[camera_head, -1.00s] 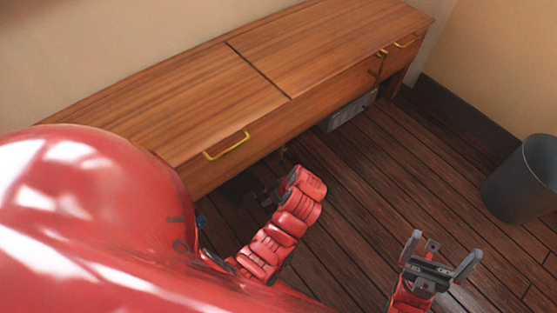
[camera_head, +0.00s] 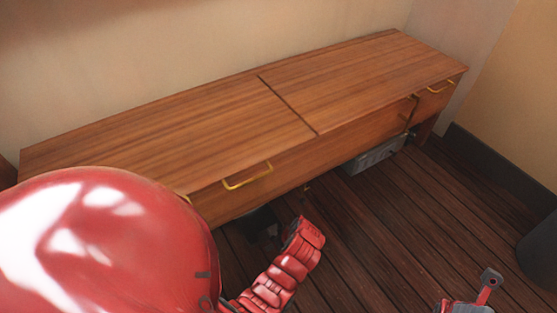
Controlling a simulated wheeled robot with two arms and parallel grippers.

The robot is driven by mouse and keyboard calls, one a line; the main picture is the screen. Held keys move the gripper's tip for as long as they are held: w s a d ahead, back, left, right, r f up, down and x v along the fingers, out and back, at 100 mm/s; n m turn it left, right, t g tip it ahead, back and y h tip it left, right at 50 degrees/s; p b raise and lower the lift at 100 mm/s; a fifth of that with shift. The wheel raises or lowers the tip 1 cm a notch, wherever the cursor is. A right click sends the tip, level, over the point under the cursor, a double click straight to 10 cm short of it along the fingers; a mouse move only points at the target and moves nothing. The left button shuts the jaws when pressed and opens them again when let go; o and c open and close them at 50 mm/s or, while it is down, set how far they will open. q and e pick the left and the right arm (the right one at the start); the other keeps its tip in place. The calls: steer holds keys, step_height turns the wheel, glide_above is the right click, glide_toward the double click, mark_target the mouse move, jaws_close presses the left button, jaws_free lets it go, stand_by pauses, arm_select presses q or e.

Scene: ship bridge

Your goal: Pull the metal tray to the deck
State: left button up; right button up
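A grey, metal-looking box or tray (camera_head: 374,158) sits under the right part of the wooden bench, with its upper and rear parts hidden by the bench. My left gripper (camera_head: 262,222) is low in the shadow under the bench's front edge, left of the grey tray and apart from it. My red wrist and the dark shadow hide its fingers, so its opening is unclear. My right gripper (camera_head: 467,292) is at the bottom right, partly cut off by the picture edge. Its visible fingers stand apart with nothing between them, well away from the tray.
The wooden bench (camera_head: 215,125) with yellow handles (camera_head: 248,176) runs along the wall. A dark bin (camera_head: 540,255) stands at the right edge. The dark plank deck (camera_head: 400,225) is clear in front of the bench.

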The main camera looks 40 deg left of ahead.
arm_select(q)
jaws_close()
stand_by(0.4)
stand_by(1.1)
